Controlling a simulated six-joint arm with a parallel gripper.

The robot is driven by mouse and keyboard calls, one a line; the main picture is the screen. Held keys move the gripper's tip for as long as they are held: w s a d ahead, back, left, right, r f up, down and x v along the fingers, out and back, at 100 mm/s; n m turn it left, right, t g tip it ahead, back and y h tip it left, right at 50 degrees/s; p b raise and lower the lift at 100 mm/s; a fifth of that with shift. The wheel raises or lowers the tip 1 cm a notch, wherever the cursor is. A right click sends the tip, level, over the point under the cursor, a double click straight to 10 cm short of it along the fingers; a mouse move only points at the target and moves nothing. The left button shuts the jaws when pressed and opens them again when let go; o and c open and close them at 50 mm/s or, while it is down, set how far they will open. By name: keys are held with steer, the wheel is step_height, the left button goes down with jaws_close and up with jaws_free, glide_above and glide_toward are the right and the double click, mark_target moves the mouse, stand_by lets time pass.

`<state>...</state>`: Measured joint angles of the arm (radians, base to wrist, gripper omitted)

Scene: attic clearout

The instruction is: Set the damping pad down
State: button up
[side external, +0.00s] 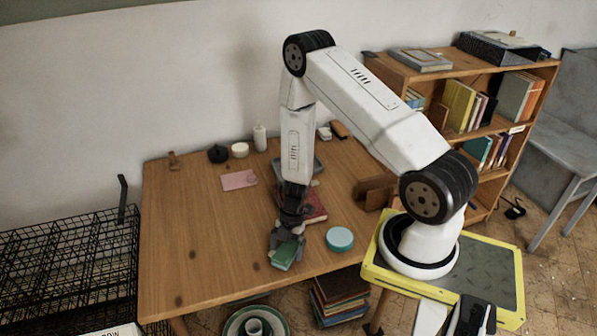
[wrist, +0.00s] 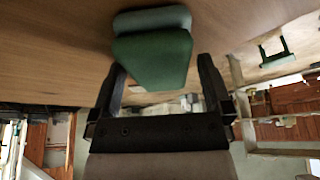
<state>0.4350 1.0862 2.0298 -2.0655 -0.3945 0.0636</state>
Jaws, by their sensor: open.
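A green pad (side external: 283,257) is at the front of the wooden table, at or very near its top, and looks like the damping pad. In the wrist view the green pad (wrist: 152,58) shows a darker green face and a paler grey-green part beyond it. My gripper (side external: 287,244) points down over the pad. Its jaws are open, with one finger on each side of the pad. In the wrist view a gap shows beside the right finger; contact at the left finger is hard to tell.
A teal round tin (side external: 339,239) stands just right of the pad. A red book (side external: 315,207) lies behind my gripper. A pink card (side external: 239,180) lies farther back left. The wooden table (side external: 190,240) is bare at left. A black wire crate (side external: 70,255) stands beside it.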

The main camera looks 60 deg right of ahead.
steer(key=v, duration=1.1)
steer(key=shift+r, duration=0.1)
stand_by(0.5)
steer(key=w+a+r+m+t+h, duration=0.3)
steer(key=w+r+m+t+h, duration=0.2)
steer(key=w+r+m, duration=0.4)
steer(key=s+a+r+m+g, duration=0.2)
steer(key=s+a+r+m, duration=0.4)
steer(key=s, duration=0.5)
steer(key=shift+a+r+m+y, duration=0.15)
steer(key=shift+a+m+y, duration=0.15)
steer(key=shift+a+m, duration=1.05)
steer(key=shift+w+d, duration=0.1)
steer(key=shift+d, duration=0.05)
